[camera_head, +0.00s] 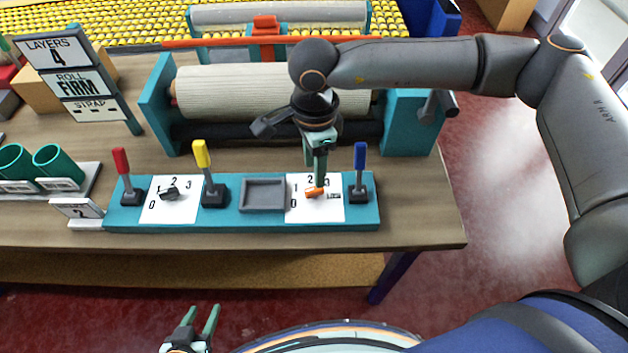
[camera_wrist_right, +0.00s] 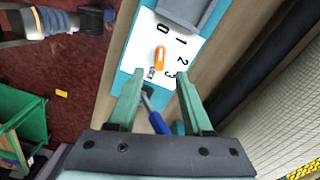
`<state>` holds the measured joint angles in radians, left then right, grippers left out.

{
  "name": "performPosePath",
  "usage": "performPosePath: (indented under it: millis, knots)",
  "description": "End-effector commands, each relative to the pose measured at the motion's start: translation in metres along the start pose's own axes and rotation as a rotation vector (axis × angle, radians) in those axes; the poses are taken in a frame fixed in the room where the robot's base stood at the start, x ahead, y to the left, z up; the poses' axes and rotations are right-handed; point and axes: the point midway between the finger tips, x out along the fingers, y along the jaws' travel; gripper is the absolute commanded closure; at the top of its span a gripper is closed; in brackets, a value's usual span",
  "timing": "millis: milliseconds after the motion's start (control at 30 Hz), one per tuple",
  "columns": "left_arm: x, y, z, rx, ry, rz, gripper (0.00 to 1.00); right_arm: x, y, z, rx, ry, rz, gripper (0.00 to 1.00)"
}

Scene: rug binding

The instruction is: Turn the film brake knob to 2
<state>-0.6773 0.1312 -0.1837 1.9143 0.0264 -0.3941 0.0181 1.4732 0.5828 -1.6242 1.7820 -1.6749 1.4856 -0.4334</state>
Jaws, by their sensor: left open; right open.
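The teal control panel (camera_head: 240,216) carries two white dial plates numbered 0 to 3. An orange knob (camera_head: 314,192) sits on the right plate; it also shows in the right wrist view (camera_wrist_right: 160,58). I cannot tell which number it points to. A dark knob (camera_head: 170,193) sits on the left plate. I cannot read which knob is the film brake. My right gripper (camera_head: 318,172) points down over the right plate, its open fingers (camera_wrist_right: 157,88) on either side of the orange knob's line of view, holding nothing. My left gripper (camera_head: 199,326) is open and empty, low in front of the table.
Red (camera_head: 124,172), yellow (camera_head: 206,168) and blue (camera_head: 359,168) levers stand on the panel; the blue one is close right of the orange knob. A grey tray (camera_head: 264,195) lies between the plates. A roll (camera_head: 235,92) is behind.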

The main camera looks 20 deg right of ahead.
Motion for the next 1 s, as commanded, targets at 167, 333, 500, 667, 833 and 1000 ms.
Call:
performPosePath:
  millis: [167, 333, 500, 667, 833, 1000]
  knots:
    - [-0.003, 0.0, -0.003, 0.0, -0.001, 0.0, 0.5, 0.034, 0.001, 0.0, 0.0, 0.0, 0.003, 0.5]
    - [-0.004, 0.001, -0.004, 0.0, -0.001, 0.0, 0.5, 0.055, 0.0, 0.001, 0.0, -0.001, 0.002, 0.5]
    - [-0.004, 0.001, -0.004, 0.0, -0.001, 0.001, 0.5, 0.063, 0.0, 0.001, -0.001, -0.003, 0.001, 0.5]
    - [-0.004, 0.001, -0.004, 0.0, -0.001, 0.001, 0.5, 0.064, 0.0, 0.001, 0.0, -0.003, 0.001, 0.5]
    - [-0.004, 0.001, -0.004, 0.0, -0.002, 0.001, 0.5, 0.064, 0.0, 0.001, 0.0, -0.003, 0.001, 0.6]
    - [-0.004, 0.001, -0.004, 0.0, -0.002, 0.001, 0.5, 0.063, 0.0, 0.001, 0.0, -0.003, 0.001, 0.79]
